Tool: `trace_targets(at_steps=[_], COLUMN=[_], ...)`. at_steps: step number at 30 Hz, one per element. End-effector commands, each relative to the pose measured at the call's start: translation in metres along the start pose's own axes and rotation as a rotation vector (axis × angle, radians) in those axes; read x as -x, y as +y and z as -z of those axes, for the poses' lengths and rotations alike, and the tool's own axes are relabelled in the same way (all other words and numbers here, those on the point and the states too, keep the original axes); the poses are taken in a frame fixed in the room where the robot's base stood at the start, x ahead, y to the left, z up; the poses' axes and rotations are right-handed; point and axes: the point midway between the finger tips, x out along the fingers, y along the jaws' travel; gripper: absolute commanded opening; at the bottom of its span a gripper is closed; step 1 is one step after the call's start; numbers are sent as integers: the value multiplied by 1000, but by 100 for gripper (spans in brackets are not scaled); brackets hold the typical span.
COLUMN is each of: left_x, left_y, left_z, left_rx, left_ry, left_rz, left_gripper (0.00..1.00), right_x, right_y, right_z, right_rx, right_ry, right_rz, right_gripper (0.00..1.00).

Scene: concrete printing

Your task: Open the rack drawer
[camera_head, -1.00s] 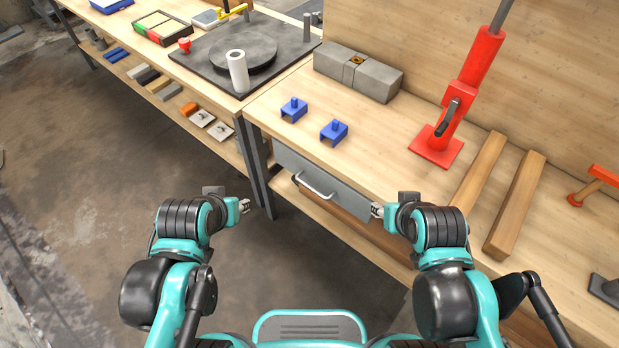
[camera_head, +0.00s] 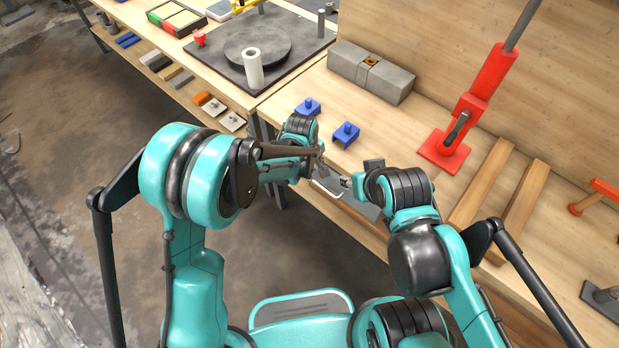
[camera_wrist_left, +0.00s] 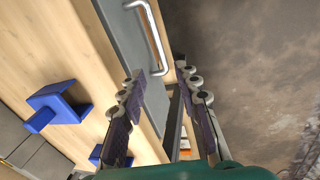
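The rack drawer is a grey front (camera_head: 364,207) under the front edge of the wooden bench, partly hidden by my arms in the head view. It looks shut. Its silver bar handle (camera_head: 326,190) shows below my left gripper (camera_head: 319,158). In the left wrist view the handle (camera_wrist_left: 158,40) lies ahead of the fingers, at the top, on the grey drawer front (camera_wrist_left: 122,38). My left gripper (camera_wrist_left: 163,82) is open and empty, its fingers apart and short of the handle. My right gripper (camera_head: 347,182) is close to the drawer's right part; its finger opening is too small to tell.
Two blue brackets (camera_head: 346,134) (camera_head: 308,107) stand on the bench near its edge above the drawer. A grey block (camera_head: 371,74), a red stand (camera_head: 445,148) and wooden bars (camera_head: 482,180) are further back and right. Open floor lies left of the bench.

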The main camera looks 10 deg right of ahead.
Motion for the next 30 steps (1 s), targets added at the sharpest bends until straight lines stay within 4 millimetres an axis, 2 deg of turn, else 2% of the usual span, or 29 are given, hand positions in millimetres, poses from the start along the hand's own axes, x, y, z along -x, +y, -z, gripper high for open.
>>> trace_targets(at_steps=[3, 6, 11, 19, 24, 30], left_x=[-24, -36, -54, -98, -112, -114], left_y=[9, 11, 11, 9, 9, 9], left_z=[-15, -21, -22, -23, -24, -24], left_rx=[34, 51, 57, 56, 56, 56], left_ry=[-20, -28, -30, -29, -29, -29], left_rz=[20, 29, 31, 30, 30, 30], left_gripper=[32, 32, 32, 32, 32, 32], right_x=[5, 5, 1, -9, -12, -12], right_y=[0, 0, 0, 0, 0, 0], right_z=[3, 3, 0, -7, -9, -9], right_rx=[0, 0, 0, 0, 0, 0], right_ry=[0, 0, 0, 0, 0, 0], right_rz=[0, 0, 0, 0, 0, 0], right_gripper=[40, 40, 40, 40, 40, 40])
